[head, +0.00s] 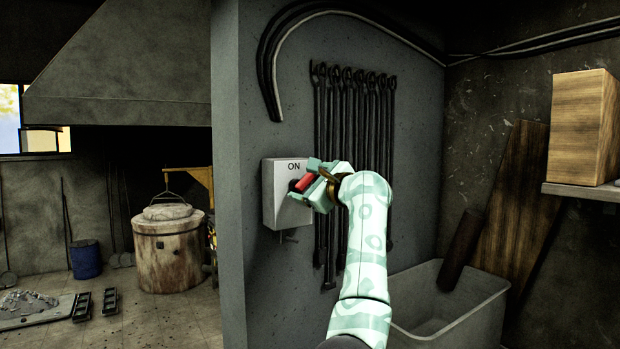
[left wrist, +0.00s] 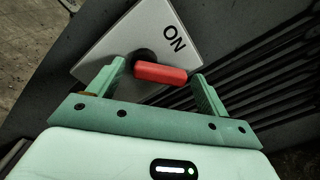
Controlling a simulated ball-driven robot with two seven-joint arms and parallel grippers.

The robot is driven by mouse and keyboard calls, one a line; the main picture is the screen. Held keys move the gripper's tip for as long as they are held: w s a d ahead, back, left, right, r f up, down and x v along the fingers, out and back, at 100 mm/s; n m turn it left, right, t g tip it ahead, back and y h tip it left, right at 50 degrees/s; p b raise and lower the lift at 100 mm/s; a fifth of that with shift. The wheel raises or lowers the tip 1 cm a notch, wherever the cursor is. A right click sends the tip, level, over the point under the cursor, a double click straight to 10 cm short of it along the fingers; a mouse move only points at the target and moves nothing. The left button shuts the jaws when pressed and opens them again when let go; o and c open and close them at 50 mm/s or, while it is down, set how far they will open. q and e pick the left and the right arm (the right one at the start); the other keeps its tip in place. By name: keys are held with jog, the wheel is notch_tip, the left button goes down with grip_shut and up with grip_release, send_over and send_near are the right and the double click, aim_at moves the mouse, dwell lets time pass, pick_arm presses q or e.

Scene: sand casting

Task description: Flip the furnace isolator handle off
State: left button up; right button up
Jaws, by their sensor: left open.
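The isolator box (head: 270,200) is a light grey box on the grey wall, with "ON" printed at its top. It also shows in the left wrist view (left wrist: 190,48). Its red handle (head: 305,183) sticks out from a dark round hub, towards the right and slightly up in the head view. My left gripper (head: 308,180) is at the box front, open, with its fingers on either side of the handle. In the left wrist view, the red handle (left wrist: 160,74) lies between the two green fingers, with a gap at the right finger. My right gripper is out of view.
Several long dark tools (head: 350,110) hang on the wall just right of the box. A cable (head: 270,60) curves above it. A grey bin (head: 440,310) stands below right. A round furnace (head: 168,250) and a blue drum (head: 85,260) stand at the left.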

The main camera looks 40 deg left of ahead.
pick_arm(q)
jog(key=shift+c, duration=0.4)
jog(key=shift+s+r, duration=0.1)
jog(key=c, duration=0.8)
jog(key=shift+m, duration=1.4)
jog(key=shift+f+m, duration=0.15)
jog(key=shift+m, duration=0.7)
jog(key=shift+f+m, duration=0.15)
jog(key=shift+m, duration=0.7)
jog(key=o, duration=0.9)
jog(key=shift+w, duration=0.2)
jog(key=shift+w+d+f, duration=0.1)
jog(key=shift+w+f, duration=0.1)
jog(key=shift+f, duration=0.1)
